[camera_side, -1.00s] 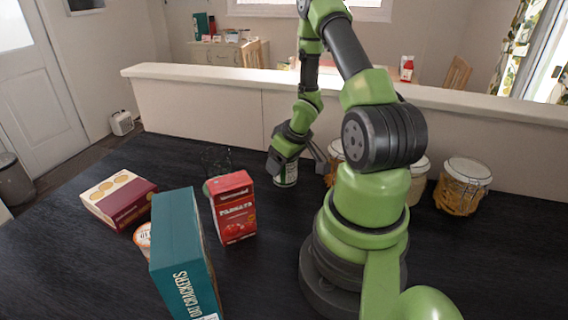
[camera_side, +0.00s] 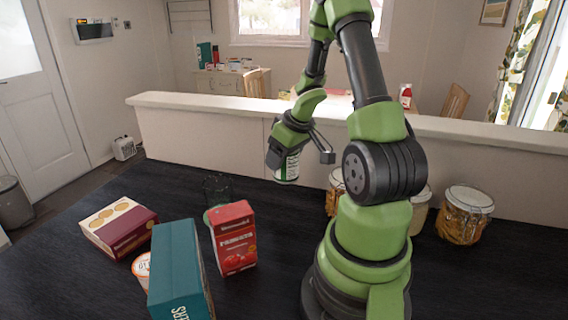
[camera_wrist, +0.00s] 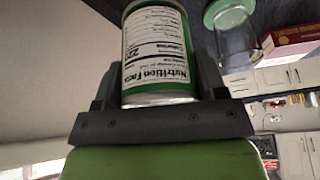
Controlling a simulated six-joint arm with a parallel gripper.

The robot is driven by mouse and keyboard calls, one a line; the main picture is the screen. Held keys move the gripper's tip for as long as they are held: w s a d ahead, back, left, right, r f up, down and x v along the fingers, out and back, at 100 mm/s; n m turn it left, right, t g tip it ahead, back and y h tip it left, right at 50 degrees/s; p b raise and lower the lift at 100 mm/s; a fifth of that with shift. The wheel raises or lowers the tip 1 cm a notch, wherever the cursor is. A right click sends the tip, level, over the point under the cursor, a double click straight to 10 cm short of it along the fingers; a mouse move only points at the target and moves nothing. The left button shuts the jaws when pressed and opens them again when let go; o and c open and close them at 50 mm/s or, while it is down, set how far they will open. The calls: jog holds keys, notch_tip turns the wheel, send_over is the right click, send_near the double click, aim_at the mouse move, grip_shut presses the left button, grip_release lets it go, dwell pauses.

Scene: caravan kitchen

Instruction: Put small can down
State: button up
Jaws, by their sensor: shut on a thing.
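My gripper (camera_side: 290,158) is shut on a small can (camera_side: 287,167) with a white and green label. In the side view it holds the can in the air above the dark counter, in front of the low white partition. In the wrist view the small can (camera_wrist: 156,50) sits between the jaws of my gripper (camera_wrist: 160,85), its nutrition label facing the camera. The can's far end is cut off by the top edge there.
Jars (camera_side: 465,214) stand right. Counter below the can is clear.

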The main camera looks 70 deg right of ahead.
jog(key=shift+r, duration=0.4)
jog(key=shift+r, duration=2.4)
jog(key=w+a+n+y, duration=0.4)
jog(key=w+a+n, duration=0.6)
jog(key=w+a, duration=1.1)
jog(key=a+n+g+y, duration=0.15)
jog(key=a+n, duration=0.55)
jog(key=a, duration=1.5)
jog(key=shift+g, duration=0.35)
jog(key=shift+w+d+f, duration=0.1)
jog(key=shift+w+f, duration=0.1)
jog(key=shift+f, duration=3.5)
jog(key=shift+w+d+f, duration=0.1)
jog(key=shift+w+f, duration=0.05)
jog(key=shift+f, duration=3.55)
